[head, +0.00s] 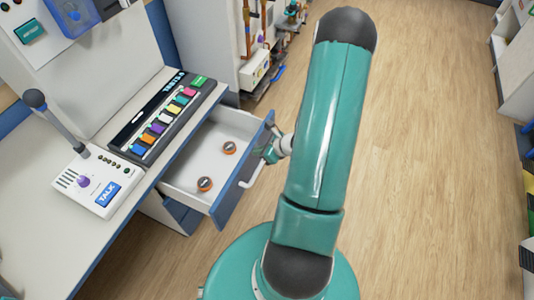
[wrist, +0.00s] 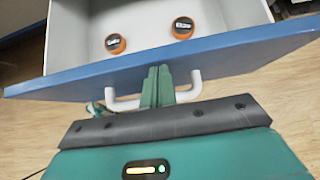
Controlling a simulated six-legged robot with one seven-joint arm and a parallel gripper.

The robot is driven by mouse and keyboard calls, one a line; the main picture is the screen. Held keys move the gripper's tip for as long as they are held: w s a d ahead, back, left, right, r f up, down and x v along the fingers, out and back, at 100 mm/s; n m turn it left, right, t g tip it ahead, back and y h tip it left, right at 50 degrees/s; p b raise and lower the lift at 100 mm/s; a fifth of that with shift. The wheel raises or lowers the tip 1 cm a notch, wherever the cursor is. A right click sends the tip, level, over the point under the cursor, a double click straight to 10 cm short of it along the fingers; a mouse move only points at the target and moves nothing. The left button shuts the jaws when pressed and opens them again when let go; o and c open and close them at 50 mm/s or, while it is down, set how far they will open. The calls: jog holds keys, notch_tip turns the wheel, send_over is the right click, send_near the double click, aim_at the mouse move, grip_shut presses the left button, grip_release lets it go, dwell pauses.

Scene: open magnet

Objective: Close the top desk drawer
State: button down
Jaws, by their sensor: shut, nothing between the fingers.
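The top desk drawer (head: 190,166) is pulled open under the desk, with a white inside and a blue front (head: 236,185). It also shows in the wrist view, where its blue front (wrist: 220,55) crosses the picture. A white bar handle (wrist: 193,88) is on the front. My gripper (wrist: 158,72) is shut and empty, its fingertips at the drawer front by the handle's middle. I cannot tell whether they touch it. In the head view my gripper (head: 268,153) is at the outer side of the drawer front, partly hidden by my arm.
Two orange-rimmed round items, one (head: 205,184) nearer and one (head: 229,147) farther, lie in the drawer. On the desk (head: 40,190) stand a microphone base (head: 97,182) and a rack of coloured pieces (head: 165,118). The wooden floor (head: 425,180) to the right is clear.

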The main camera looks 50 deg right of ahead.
jog(key=w+a, duration=0.4)
jog(key=w, duration=0.6)
jog(key=w+a, duration=0.3)
jog(key=w, duration=0.8)
jog(key=shift+w+a, duration=0.3)
jog(key=shift+a, duration=0.05)
jog(key=shift+s+d, duration=0.1)
